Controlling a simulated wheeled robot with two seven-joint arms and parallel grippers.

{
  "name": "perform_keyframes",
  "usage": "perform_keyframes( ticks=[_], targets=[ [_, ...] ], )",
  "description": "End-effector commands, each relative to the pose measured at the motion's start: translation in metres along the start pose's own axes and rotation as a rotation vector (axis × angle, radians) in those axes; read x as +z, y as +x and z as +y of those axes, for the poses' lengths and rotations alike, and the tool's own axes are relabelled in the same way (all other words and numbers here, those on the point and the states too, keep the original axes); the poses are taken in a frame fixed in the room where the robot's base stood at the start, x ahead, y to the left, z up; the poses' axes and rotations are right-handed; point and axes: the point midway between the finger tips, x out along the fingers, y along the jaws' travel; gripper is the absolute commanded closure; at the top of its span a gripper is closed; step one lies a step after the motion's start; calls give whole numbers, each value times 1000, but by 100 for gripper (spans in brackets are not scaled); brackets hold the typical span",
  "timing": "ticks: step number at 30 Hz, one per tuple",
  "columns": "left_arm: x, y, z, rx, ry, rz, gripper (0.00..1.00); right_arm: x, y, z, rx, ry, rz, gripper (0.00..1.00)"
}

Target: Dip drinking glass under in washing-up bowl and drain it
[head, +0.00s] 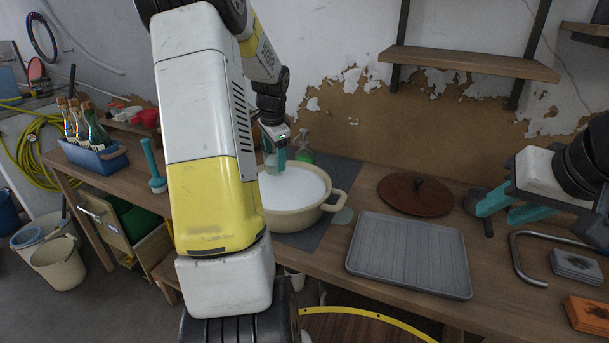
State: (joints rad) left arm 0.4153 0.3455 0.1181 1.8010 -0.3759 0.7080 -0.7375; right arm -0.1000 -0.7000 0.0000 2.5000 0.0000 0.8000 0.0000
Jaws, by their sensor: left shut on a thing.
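The washing-up bowl (331,207) is a cream round vessel with handles, filled with white suds, on a dark mat on the bench. My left gripper (275,163) is over the rear left part of the bowl, its teal fingers pointing down and shut on the drinking glass. The glass is clear and hard to make out between the fingers; I cannot tell whether it touches the suds. My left arm hides the left side of the bowl. My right gripper (508,207) is open and empty above the bench at the right. A grey ridged draining tray (410,256) lies empty right of the bowl.
A brown round lid (415,195) with a knob lies behind the tray. A green spray bottle (304,150) stands behind the bowl. A blue crate (96,157) of bottles and a teal tool (153,170) are at the left. A bent metal bar (520,262) is at the right.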

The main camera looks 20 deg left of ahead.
Motion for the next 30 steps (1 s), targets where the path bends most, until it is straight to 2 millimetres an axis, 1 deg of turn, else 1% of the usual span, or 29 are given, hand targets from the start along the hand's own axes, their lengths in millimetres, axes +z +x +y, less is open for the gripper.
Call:
perform_keyframes(
  ticks=[1,6,15,21,30],
  targets=[
    [9,2,-10,23,17,-3,100,0,0,0,0,0,0,64],
    [33,8,-34,113,150,-15,100,0,0,0,0,0,0,64],
    [58,10,-64,248,440,-47,100,0,0,0,0,0,0,64],
    [66,8,-73,292,552,-66,100,0,0,0,0,0,0,64],
    [68,7,-75,299,573,-70,100,0,0,0,0,0,0,64]
  ],
)
